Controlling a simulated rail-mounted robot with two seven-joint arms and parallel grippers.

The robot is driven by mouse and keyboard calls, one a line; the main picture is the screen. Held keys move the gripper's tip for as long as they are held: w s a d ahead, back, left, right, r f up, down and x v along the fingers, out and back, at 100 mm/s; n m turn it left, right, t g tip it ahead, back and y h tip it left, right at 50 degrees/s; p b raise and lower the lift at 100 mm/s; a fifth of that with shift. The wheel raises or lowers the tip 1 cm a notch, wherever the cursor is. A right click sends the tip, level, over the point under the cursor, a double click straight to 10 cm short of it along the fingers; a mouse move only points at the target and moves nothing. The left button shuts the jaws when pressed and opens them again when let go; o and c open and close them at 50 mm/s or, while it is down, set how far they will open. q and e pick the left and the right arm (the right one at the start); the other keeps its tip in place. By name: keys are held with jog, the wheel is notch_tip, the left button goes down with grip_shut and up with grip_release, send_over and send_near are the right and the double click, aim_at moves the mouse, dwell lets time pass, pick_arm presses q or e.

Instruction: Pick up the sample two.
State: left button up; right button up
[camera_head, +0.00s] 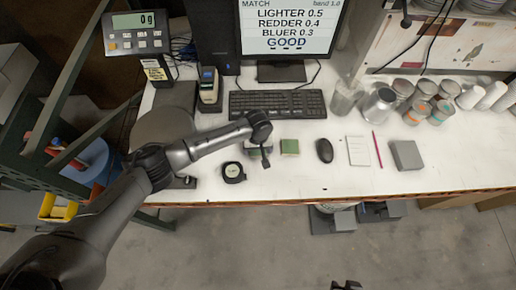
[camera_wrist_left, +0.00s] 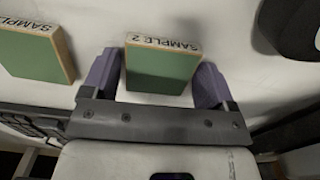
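Sample two (camera_wrist_left: 160,68) is a green block with a pale wooden edge and a "SAMPLE 2" label, seen in the left wrist view. My left gripper (camera_wrist_left: 155,82) is open, with one purple finger on each side of the block. A narrow gap shows at the left finger; whether the right finger touches the block I cannot tell. In the head view my left gripper (camera_head: 258,153) is over the table and mostly hides this block. A small dark part (camera_head: 346,285) at the bottom edge may be my right gripper; its fingers cannot be made out.
Another green sample block (camera_head: 289,147) lies close to the right; it also shows in the left wrist view (camera_wrist_left: 38,50). A tape measure (camera_head: 232,172) is at front left, a keyboard (camera_head: 277,104) behind, a mouse (camera_head: 324,150) further right. Cans (camera_head: 380,104) stand at back right.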

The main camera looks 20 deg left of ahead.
pick_arm(q)
jog(key=c, duration=0.6)
jog(key=shift+r, duration=0.15)
jog(key=shift+c, duration=0.2)
